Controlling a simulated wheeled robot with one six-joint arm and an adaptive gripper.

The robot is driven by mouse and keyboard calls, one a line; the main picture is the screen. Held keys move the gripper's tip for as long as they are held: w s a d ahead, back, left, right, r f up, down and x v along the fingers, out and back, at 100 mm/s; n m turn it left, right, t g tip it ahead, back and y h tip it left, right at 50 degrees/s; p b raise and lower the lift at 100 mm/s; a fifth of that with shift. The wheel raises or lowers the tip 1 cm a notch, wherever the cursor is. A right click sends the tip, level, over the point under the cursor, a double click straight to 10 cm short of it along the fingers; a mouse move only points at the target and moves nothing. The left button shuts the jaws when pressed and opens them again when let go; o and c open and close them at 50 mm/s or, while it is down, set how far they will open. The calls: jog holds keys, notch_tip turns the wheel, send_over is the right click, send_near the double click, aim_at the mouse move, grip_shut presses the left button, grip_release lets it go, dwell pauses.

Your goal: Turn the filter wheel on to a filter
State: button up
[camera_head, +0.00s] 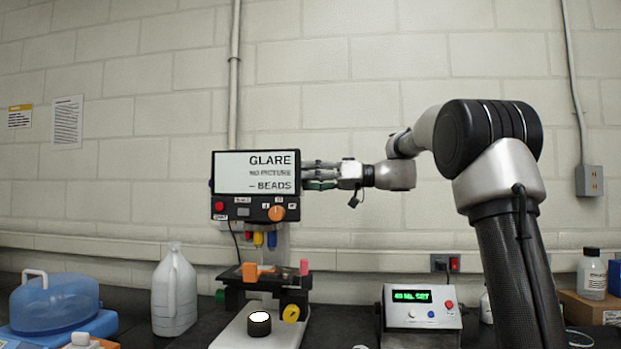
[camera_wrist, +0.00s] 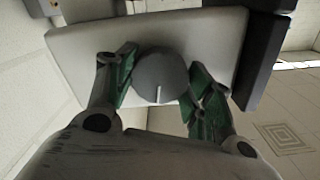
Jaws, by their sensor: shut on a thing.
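A microscope-like instrument stands in the head view with a display (camera_head: 256,172) reading "GLARE", "NO PICTURE" and "BEADS". In the wrist view a round grey knob (camera_wrist: 160,76) with a white pointer line sits on a pale housing (camera_wrist: 85,50); it looks like the filter wheel's knob. The line points toward the bottom of the picture. My gripper (camera_wrist: 162,84) has its green-padded fingers on both sides of the knob, shut on it. In the head view my gripper (camera_head: 318,177) reaches in from the right beside the display, and the knob is hidden there.
Below the display are an orange knob (camera_head: 276,213), coloured objectives (camera_head: 258,239) and a stage (camera_head: 262,277). A control box (camera_head: 422,309) with a green readout stands to the right. A white jug (camera_head: 174,291) and a blue container (camera_head: 62,301) stand left. The wall is behind.

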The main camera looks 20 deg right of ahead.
jog(key=shift+m, duration=7.7)
jog(key=o, duration=1)
jog(key=shift+c, duration=0.2)
jog(key=shift+d, duration=0.4)
jog(key=shift+o, duration=0.3)
jog(key=v, duration=1.1)
jog(key=shift+s, duration=0.2)
